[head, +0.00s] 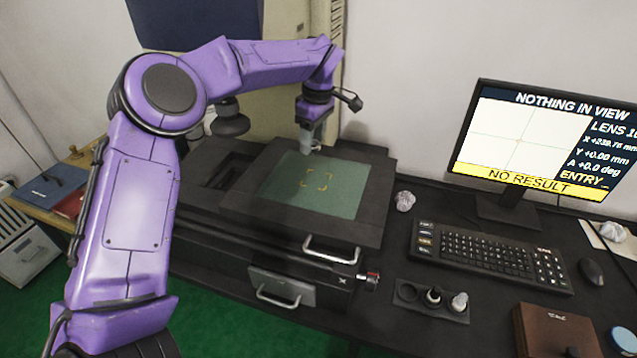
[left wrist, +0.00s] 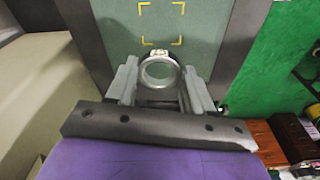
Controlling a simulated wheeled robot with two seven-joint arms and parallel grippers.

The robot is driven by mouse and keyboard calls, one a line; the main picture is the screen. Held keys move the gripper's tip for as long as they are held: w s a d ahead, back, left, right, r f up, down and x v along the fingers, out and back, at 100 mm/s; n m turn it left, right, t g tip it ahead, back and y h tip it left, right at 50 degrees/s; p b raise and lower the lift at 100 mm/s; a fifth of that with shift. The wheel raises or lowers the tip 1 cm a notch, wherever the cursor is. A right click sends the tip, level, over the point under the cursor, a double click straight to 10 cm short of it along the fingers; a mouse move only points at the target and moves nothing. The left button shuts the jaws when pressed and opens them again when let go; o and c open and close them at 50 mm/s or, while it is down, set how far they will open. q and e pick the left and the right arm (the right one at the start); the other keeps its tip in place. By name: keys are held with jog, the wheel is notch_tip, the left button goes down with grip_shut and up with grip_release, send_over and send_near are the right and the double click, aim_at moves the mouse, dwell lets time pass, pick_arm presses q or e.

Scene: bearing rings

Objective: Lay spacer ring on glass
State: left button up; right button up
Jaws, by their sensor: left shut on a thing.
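My left gripper (left wrist: 160,88) is shut on the spacer ring (left wrist: 159,54), a silvery metal ring that sits between its two fingers in the left wrist view. In the head view the left gripper (head: 309,148) reaches down over the back edge of the green glass (head: 290,195), and the ring is too small there to make out clearly. The glass has yellow corner marks at its middle; the ring is short of these marks. I cannot tell whether the ring touches the glass. My right gripper is in neither view.
The dark stage (head: 372,218) frames the glass, with a silver handle (head: 331,252) at its front. A monitor (head: 545,140) reads "NOTHING IN VIEW" and "NO RESULT".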

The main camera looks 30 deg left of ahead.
aim_at(311, 178)
pick_arm(q)
jog(key=f, duration=0.4)
jog(key=f+p, duration=0.1)
jog(key=f, duration=0.4)
jog(key=shift+s+a, duration=0.1)
jog(key=shift+a, duration=0.1)
jog(key=shift+f, duration=0.3)
jog(key=o, duration=1.1)
jog(key=shift+f, duration=0.1)
jog(key=r, duration=0.4)
jog(key=d+r, duration=0.1)
jog(key=r, duration=0.7)
jog(key=shift+d+r+b, duration=0.15)
jog(key=shift+d+b, duration=0.15)
